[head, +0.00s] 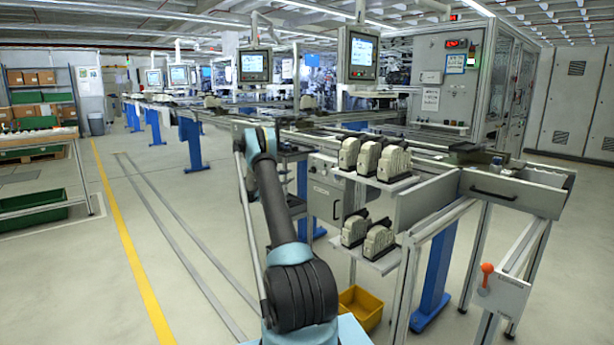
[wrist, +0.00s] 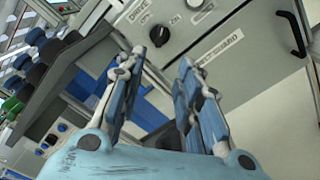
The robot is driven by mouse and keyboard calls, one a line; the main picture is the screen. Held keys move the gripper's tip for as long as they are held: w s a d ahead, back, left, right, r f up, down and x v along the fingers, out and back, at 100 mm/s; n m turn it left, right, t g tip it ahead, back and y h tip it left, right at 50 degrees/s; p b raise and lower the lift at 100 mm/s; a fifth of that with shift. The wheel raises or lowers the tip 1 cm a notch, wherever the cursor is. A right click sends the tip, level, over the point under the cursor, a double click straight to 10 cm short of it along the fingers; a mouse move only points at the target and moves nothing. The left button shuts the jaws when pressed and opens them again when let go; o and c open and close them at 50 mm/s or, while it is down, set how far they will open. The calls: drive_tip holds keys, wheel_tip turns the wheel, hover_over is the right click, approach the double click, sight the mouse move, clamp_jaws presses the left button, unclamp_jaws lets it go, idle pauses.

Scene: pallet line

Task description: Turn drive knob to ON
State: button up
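In the wrist view, a round dark knob (wrist: 160,35) sits on a light grey panel (wrist: 235,70), just beyond my fingertips. Small printed labels surround it; one near it looks like OFF or ON, but the tilted print is hard to read. I cannot tell for sure which way the knob points. My gripper (wrist: 160,62) is open, with its two fingers apart and nothing between them. The fingertips appear short of the knob, without clear contact. In the head view, the grey control box (head: 325,195) stands under the line; my gripper is hidden there.
A black handle (wrist: 292,33) is to the right. In the head view, shelves with beige parts (head: 384,160) stand right of the box, and a yellow bin (head: 361,306) lies below. The left floor is open.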

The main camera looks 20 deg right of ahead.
sight(310, 171)
drive_tip(key=x, duration=1.5)
drive_tip(key=shift+c, duration=0.6)
clamp_jaws()
